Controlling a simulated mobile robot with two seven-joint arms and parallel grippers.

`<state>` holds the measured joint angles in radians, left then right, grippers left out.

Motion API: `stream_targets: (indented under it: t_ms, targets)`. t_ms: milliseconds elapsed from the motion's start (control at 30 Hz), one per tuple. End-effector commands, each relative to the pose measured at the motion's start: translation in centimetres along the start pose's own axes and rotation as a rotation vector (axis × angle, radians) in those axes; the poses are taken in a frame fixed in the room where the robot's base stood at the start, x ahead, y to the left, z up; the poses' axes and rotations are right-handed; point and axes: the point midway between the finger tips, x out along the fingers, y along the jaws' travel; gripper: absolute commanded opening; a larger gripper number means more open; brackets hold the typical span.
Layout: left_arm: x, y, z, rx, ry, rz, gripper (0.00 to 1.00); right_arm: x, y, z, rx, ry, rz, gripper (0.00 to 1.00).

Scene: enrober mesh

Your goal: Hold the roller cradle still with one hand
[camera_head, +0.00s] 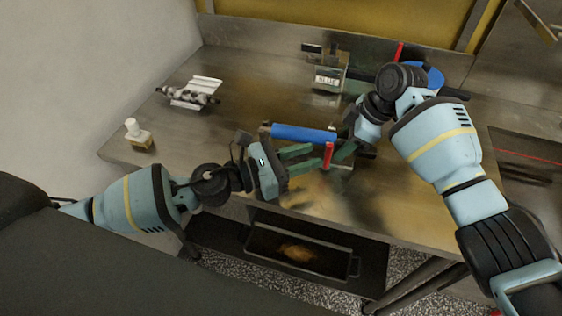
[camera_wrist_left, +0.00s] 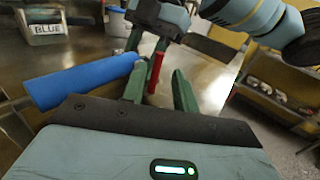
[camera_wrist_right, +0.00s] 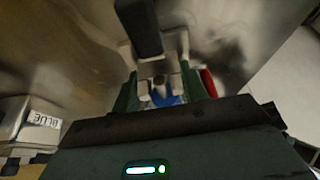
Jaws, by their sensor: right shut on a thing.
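The blue roller (camera_head: 303,132) lies in the roller cradle on the steel bench; it also shows in the left wrist view (camera_wrist_left: 82,80). My right gripper (camera_head: 345,150) is at the roller's right end. In the right wrist view its fingers are shut on the pale end of the cradle (camera_wrist_right: 158,68), with a bit of blue between them. A red upright handle (camera_head: 328,154) stands by that end. My left gripper (camera_head: 316,155) is open, its green fingers pointing at the handle. In the left wrist view the red handle (camera_wrist_left: 154,72) appears between the fingertips, apparently untouched. Much of the cradle is hidden.
A bin labelled BLUE (camera_head: 328,78) stands at the back. A blue round item (camera_head: 432,78) is partly behind my right arm. A metal part on a white holder (camera_head: 193,93) and a white-topped stamp-like item (camera_head: 138,133) are at left. A dark tray (camera_head: 300,252) sits below the bench.

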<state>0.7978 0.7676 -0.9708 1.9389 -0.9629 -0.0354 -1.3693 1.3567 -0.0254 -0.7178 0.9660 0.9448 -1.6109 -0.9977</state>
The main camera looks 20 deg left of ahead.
Motion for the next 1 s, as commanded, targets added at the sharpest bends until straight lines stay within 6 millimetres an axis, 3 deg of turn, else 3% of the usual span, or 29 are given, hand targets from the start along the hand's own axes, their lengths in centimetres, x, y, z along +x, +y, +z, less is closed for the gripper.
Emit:
stream_targets:
  t_ms: [200,400,1000]
  targets:
    - [-3.1,-0.1,-0.1,-0.002,0.002,0.0,0.29,-0.1,0.0,0.0,0.0,0.002,0.0,0.08]
    - [-4.8,-0.1,-0.1,-0.003,-0.001,0.0,0.29,-0.1,0.0,0.0,0.0,0.002,0.0,0.08]
    - [-5.8,0.0,0.0,0.001,-0.001,-0.001,0.29,-0.1,0.0,0.0,0.0,0.002,0.0,0.08]
